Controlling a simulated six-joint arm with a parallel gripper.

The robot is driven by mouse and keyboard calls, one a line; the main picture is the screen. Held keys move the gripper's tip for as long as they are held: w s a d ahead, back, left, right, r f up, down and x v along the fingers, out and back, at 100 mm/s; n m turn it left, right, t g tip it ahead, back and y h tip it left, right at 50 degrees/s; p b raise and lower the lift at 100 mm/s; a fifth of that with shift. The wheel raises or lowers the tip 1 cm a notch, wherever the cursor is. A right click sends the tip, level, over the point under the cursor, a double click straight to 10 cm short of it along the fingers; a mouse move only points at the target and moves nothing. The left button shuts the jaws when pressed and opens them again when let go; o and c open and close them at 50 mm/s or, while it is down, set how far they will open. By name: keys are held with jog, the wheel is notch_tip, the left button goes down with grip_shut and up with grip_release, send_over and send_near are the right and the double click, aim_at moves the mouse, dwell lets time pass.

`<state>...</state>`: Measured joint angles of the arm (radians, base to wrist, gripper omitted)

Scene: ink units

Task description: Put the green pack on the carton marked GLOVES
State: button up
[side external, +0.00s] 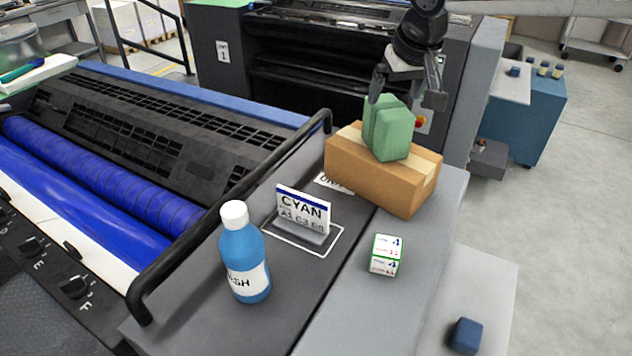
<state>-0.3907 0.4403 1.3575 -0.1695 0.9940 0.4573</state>
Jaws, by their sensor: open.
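The green pack (390,130) stands on top of the brown cardboard carton (362,182), near its middle, and looks slightly tilted. No GLOVES marking shows on the carton's visible faces. A white label (333,184) with partly hidden lettering lies at the carton's left foot. My gripper (404,92) is open just above the pack's top, one finger towards each side. I cannot tell whether a finger touches the pack.
A blue bottle (245,262), a CYAN sign (303,212) and a small white-and-green box (386,254) stand on the grey ledge in front. A dark blue block (466,336) sits lower right. A black handrail (210,210) runs along the left.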

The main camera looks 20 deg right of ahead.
jog(key=shift+v, duration=2.75)
